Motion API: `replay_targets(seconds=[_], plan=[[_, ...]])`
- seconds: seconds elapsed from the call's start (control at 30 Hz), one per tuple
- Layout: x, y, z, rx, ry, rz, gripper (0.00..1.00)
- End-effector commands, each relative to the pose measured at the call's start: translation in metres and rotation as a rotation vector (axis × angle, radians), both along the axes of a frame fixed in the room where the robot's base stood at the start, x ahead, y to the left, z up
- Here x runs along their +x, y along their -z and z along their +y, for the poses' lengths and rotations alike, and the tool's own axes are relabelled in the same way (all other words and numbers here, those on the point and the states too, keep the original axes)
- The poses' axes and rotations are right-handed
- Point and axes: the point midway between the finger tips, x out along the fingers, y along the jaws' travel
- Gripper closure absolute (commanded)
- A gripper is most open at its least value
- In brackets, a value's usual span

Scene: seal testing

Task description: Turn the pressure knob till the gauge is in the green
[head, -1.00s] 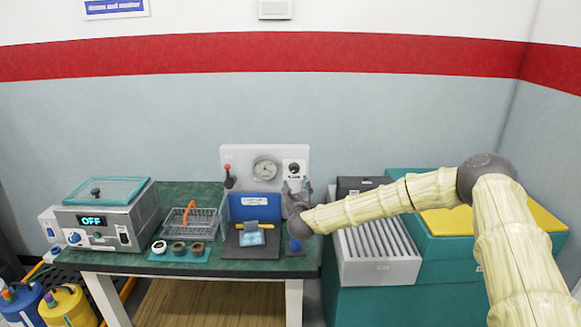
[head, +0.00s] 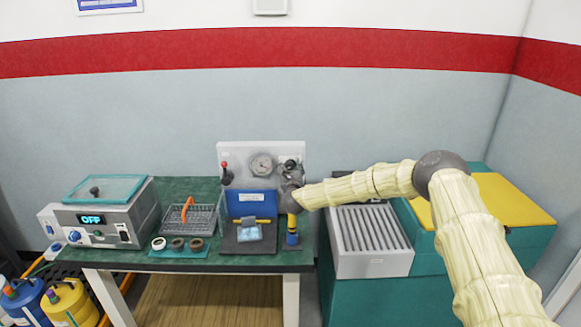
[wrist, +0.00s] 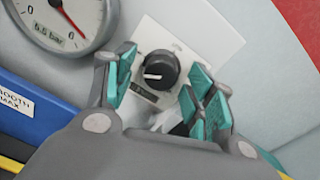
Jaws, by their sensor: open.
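The black pressure knob (wrist: 158,70) sits on a white plate on the panel, with a pale pointer line on its face. My gripper (wrist: 165,82) is open, with its teal-padded fingers on either side of the knob; whether they touch it I cannot tell. The gauge (wrist: 62,20) is partly cut off in the wrist view; its red needle and a "5.5 bar" label show, but no green band is visible. In the head view the gauge (head: 261,164) is small, and my gripper (head: 291,172) partly covers the knob's area.
A red-topped lever (head: 225,174) stands left of the gauge. Below are a blue board (head: 252,197), a wire basket (head: 200,219), several rings and an instrument reading OFF (head: 91,219). A grey slotted box (head: 372,262) stands on the right.

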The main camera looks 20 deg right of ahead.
Motion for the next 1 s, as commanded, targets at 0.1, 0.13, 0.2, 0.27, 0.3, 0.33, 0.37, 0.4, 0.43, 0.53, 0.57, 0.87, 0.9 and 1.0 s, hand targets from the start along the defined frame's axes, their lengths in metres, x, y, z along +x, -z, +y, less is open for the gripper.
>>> replay_targets(seconds=[0.1, 0.13, 0.2, 0.27, 0.3, 0.33, 0.37, 0.4, 0.43, 0.53, 0.57, 0.87, 0.9, 1.0], plan=[[0.004, -0.0007, -0.0008, -0.001, 0.0, -0.001, 0.46], [0.0045, -0.0007, -0.0009, -0.001, 0.001, -0.001, 0.46], [0.0052, -0.0006, -0.0011, 0.0, 0.001, -0.001, 0.46], [0.0053, -0.0005, -0.0012, 0.0, 0.0, -0.001, 0.46], [0.0052, -0.0004, -0.0011, 0.0, 0.0, -0.001, 0.46], [0.0052, -0.0004, -0.0011, 0.0, 0.0, -0.001, 0.46], [0.0051, -0.0004, -0.0011, 0.0, 0.0, -0.001, 0.46], [0.0051, -0.0003, -0.001, 0.0, 0.0, -0.001, 0.46], [0.0051, -0.0003, -0.001, 0.0, 0.0, -0.001, 0.51], [0.005, -0.0004, -0.0011, 0.0, 0.0, -0.001, 0.69], [0.005, -0.0004, -0.0011, 0.0, 0.0, -0.001, 0.75], [0.0053, -0.0011, -0.0014, -0.001, 0.0, -0.002, 0.91], [0.0054, -0.0011, -0.0014, -0.004, 0.0, -0.001, 0.91], [0.0054, -0.0003, -0.0015, -0.019, 0.001, 0.003, 0.91]])
